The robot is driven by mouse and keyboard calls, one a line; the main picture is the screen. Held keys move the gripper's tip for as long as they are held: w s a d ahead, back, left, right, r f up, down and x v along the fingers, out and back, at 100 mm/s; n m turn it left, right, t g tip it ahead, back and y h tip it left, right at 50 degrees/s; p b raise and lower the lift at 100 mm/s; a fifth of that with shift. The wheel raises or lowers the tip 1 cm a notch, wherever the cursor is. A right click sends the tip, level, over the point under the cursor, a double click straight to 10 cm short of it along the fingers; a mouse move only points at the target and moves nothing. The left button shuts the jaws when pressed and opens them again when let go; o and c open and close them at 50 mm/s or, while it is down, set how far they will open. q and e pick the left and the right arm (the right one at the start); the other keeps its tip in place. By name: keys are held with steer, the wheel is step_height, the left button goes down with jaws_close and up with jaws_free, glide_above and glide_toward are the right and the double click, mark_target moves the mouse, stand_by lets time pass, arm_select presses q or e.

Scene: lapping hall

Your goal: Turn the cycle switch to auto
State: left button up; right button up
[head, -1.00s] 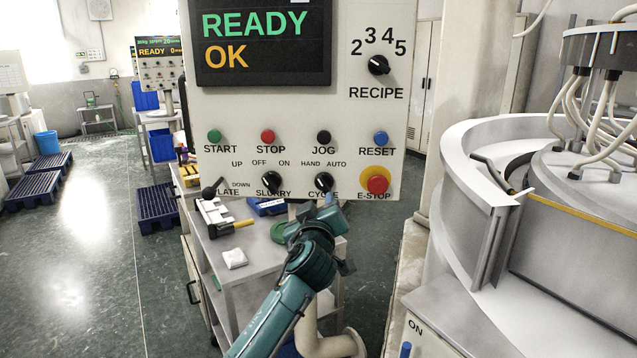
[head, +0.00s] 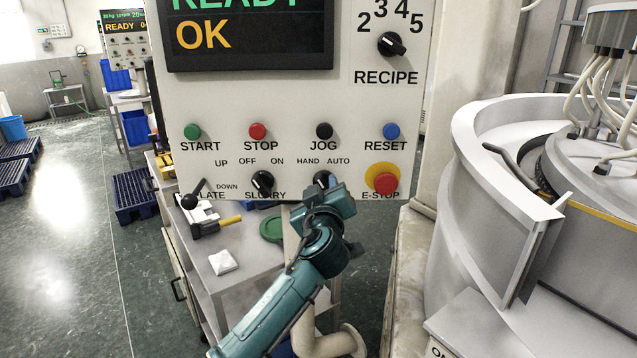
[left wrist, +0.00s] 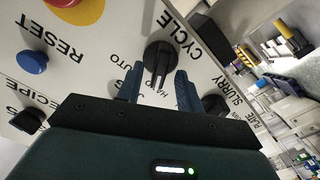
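The cycle switch (head: 322,179) is a black rotary knob low on the control panel (head: 290,105), with HAND and AUTO printed above it and the CYCLE label hidden. My left gripper (head: 325,190) is in front of it and covers its lower part. In the left wrist view the cycle knob (left wrist: 159,57) shows with its raised grip bar between the two blue fingertips of my left gripper (left wrist: 157,80). The fingers are open, with a visible gap on each side of the bar. Which mark the knob points at is hard to tell. My right gripper is not in view.
The red E-stop (head: 385,183) is just right of the cycle switch, and the slurry knob (head: 262,183) is to its left. The blue reset button (head: 391,131) is above right. A grey cart (head: 235,285) stands below the panel, and a large round machine (head: 490,190) stands right.

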arm_select(q)
steer(key=shift+c, duration=0.2)
jaws_close()
stand_by(0.3)
steer(key=m+b, duration=0.1)
steer(key=m, duration=0.2)
steer(key=shift+d, duration=0.1)
steer(key=m, duration=0.2)
steer(key=shift+d+r+m+b, duration=0.1)
steer(key=shift+m+b, duration=0.2)
steer(key=shift+b, duration=0.05)
steer(key=m, duration=0.6)
steer(key=shift+d+p, duration=0.2)
steer(key=shift+p, duration=0.1)
steer(key=shift+m, duration=0.3)
